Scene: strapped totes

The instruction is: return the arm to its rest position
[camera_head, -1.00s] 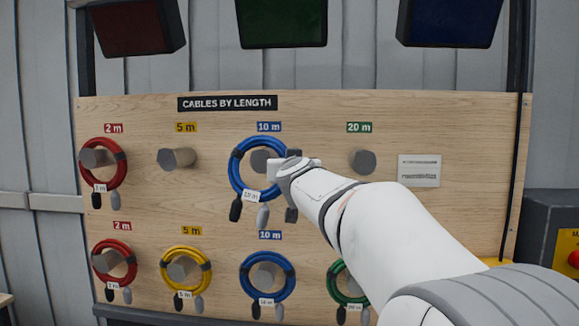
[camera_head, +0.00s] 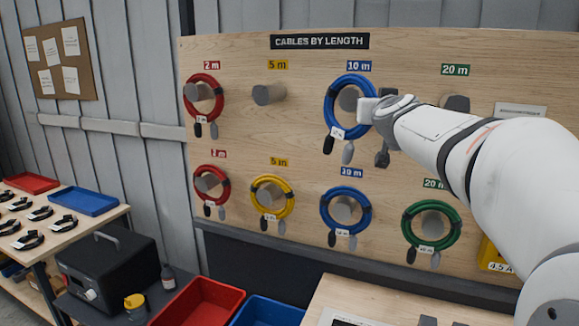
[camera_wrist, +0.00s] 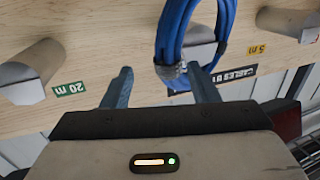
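My gripper (camera_head: 382,122) is at the upper row of the cable board, just right of the blue coil (camera_head: 349,106) on the upper 10 m peg. In the wrist view, my two fingers (camera_wrist: 160,88) are spread apart. The blue coil also shows there (camera_wrist: 193,35), with its dark strap between the fingertips, nearer the right finger. Whether a finger touches the coil cannot be told. The coil hangs on its peg, its plug ends dangling below. My arm reaches in from the right.
The cable board (camera_head: 300,130) also holds red, yellow and green coils. The upper 5 m peg (camera_head: 268,94) is bare. A red bin (camera_head: 200,303) and a blue bin (camera_head: 268,312) stand below. A black case (camera_head: 108,268) and a table with trays are at left.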

